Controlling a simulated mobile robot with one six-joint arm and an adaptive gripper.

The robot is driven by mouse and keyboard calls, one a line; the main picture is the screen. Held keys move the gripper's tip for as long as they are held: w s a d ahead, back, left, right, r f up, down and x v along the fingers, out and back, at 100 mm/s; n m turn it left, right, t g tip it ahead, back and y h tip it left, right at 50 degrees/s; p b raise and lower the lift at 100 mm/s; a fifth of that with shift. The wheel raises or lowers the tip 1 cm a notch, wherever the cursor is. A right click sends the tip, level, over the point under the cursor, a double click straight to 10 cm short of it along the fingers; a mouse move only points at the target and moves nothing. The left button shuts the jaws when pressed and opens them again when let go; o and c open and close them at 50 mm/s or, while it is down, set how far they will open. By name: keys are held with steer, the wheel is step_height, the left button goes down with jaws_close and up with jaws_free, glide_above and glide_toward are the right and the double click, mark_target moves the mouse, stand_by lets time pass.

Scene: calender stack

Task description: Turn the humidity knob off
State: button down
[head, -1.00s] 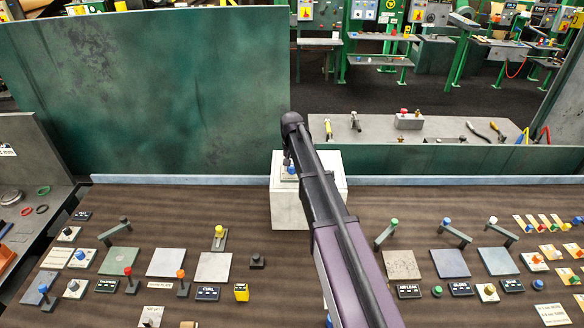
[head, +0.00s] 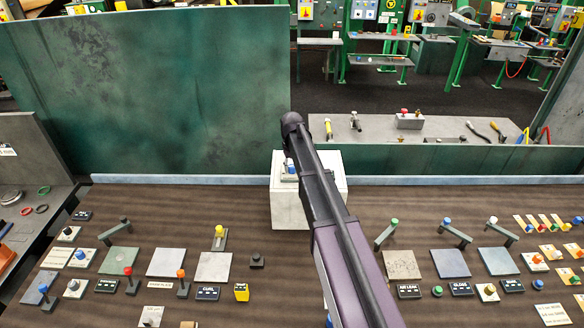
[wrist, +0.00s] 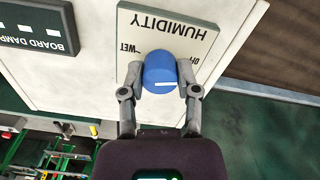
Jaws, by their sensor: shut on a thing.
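The humidity knob (wrist: 160,74) is a blue round knob with a short white mark on its near side. It sits on a pale plate (wrist: 165,28) lettered HUMIDITY, with WET on the left and OFF on the right, upside down in the wrist view. My gripper (wrist: 160,80) is shut on the knob, one finger on each side. In the head view the plate is on top of a white box (head: 290,208), and a bit of blue (head: 289,164) shows beside my arm, which hides most of the gripper.
A dark BOARD DAMP label block (wrist: 38,25) lies beside the plate on the box. A brown panel (head: 150,210) with several levers, buttons and plates spreads out on both sides of the box. A green wall (head: 150,90) rises behind on the left.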

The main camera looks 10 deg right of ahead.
steer(key=shift+s, duration=0.15)
steer(key=shift+c, duration=1.7)
jaws_free()
steer(key=shift+m, duration=0.4)
